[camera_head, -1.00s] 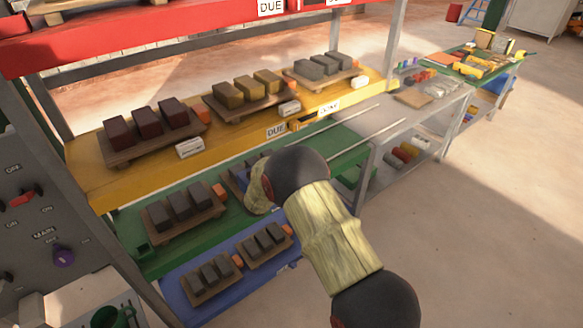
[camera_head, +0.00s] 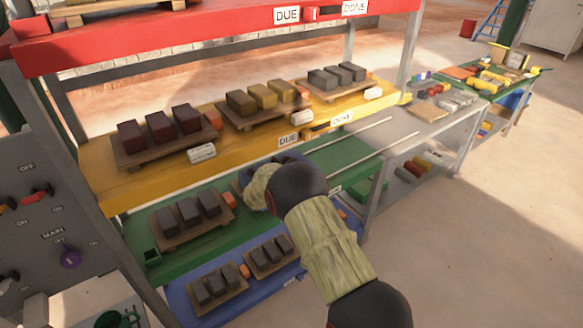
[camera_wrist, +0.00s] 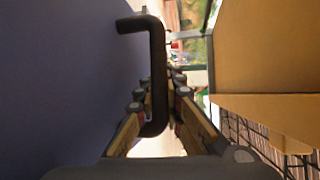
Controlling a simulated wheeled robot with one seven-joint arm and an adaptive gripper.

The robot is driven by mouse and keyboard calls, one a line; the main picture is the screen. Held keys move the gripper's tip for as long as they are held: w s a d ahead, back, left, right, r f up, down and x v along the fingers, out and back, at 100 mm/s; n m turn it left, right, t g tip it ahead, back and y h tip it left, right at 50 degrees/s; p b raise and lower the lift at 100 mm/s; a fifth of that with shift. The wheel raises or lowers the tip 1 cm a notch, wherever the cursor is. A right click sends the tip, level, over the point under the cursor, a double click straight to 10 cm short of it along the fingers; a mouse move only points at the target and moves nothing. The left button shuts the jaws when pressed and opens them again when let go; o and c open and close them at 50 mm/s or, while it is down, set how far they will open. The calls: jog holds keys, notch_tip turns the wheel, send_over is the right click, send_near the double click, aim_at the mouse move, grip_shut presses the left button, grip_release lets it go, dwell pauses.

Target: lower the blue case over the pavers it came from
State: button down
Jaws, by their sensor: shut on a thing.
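The blue case (camera_wrist: 70,90) fills the left of the wrist view as a large blue wall, with a bent black handle (camera_wrist: 157,75) beside it. My gripper (camera_wrist: 165,95) is shut on this handle. In the head view my arm reaches in at the green shelf (camera_head: 215,240) and hides my gripper. A small bluish patch (camera_head: 287,157) shows just behind the arm there; I cannot tell if it is the case. Grey pavers (camera_head: 189,212) sit on a board at the left of the green shelf. Another board beside the arm is mostly hidden. I cannot tell which pavers the case came from.
The yellow shelf (camera_head: 105,190) above carries several paver boards; its underside seems close at right in the wrist view (camera_wrist: 265,105). The blue shelf (camera_head: 185,305) below holds two boards of dark pavers. Metal posts flank the rack. Open floor (camera_head: 480,260) lies right.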

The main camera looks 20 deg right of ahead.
jog(key=shift+w+a+b, duration=0.35)
jog(key=shift+w+a, duration=0.2)
jog(key=shift+w, duration=1.05)
jog(key=shift+w+a+b, duration=0.4)
jog(key=shift+w+a, duration=0.1)
jog(key=shift+w, duration=1.15)
jog(key=shift+w+a+b, duration=0.35)
jog(key=shift+w+a, duration=0.2)
jog(key=shift+w, duration=1.05)
notch_tip(320, 180, down, 3)
jog(key=shift+r+b, duration=0.15)
jog(key=shift+b, duration=0.85)
jog(key=shift+f, duration=1)
jog(key=shift+s+f+b, duration=0.1)
jog(key=shift+f+b, duration=0.25)
jog(key=c, duration=2)
grip_release()
jog(key=shift+o, duration=0.9)
jog(key=shift+f, duration=0.15)
jog(key=shift+s, duration=0.1)
